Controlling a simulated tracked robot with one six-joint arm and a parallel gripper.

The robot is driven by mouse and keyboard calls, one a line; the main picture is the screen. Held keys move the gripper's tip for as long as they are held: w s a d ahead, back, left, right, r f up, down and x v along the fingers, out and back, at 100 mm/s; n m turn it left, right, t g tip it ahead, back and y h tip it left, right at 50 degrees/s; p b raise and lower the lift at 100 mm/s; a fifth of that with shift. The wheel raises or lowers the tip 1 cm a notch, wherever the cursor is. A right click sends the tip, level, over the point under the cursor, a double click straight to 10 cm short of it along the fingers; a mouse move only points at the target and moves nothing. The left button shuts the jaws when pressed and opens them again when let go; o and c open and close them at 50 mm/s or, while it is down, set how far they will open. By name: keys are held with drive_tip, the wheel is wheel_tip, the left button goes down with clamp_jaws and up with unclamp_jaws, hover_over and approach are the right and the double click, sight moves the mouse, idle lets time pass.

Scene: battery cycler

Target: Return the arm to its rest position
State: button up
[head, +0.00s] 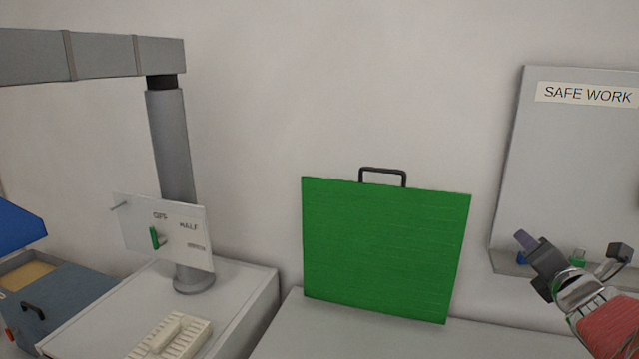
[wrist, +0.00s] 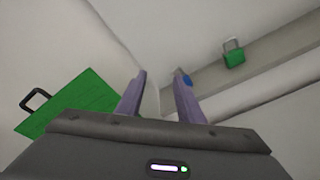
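My gripper (head: 526,241) is raised at the right of the head view, in front of the grey board marked SAFE WORK, and its purple finger points up and left. In the wrist view both purple fingers of my gripper (wrist: 161,90) stand apart with a clear gap. Nothing shows between them. Part of my arm shows at the lower right of the head view; the rest is out of frame.
A green panel with a dark handle (head: 385,250) stands left of my gripper. The board's ledge holds a green padlock (wrist: 234,55) and a blue item (wrist: 187,80). A white switch plate (head: 180,232) is at the left. The wall above the panel is clear.

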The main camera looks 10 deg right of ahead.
drive_tip(key=s+a+f+m+g, duration=0.1)
drive_tip(key=a+f+m+g, duration=0.15)
drive_tip(key=a+m, duration=0.5)
drive_tip(key=s+a+f+m+g, duration=0.2)
drive_tip(key=a+f+m, duration=0.1)
drive_tip(key=a+m, duration=0.5)
drive_tip(key=s+a+f+m+g+y, duration=0.2)
drive_tip(key=s+a, duration=0.4)
drive_tip(key=a, duration=0.4)
drive_tip(key=s+a+f+m+g+y, duration=0.2)
drive_tip(key=s+a+f+m+y, duration=0.2)
drive_tip(key=a, duration=0.7)
drive_tip(key=s+f+m, duration=0.1)
drive_tip(key=s, duration=0.1)
drive_tip(key=shift+s+a+f+g+y, duration=0.25)
drive_tip(key=shift+s+f+g+y, duration=0.05)
drive_tip(key=shift+g, duration=0.05)
drive_tip(key=shift+m, duration=0.25)
drive_tip(key=o, duration=0.3)
drive_tip(key=shift+o, duration=0.2)
drive_tip(key=shift+w, duration=0.1)
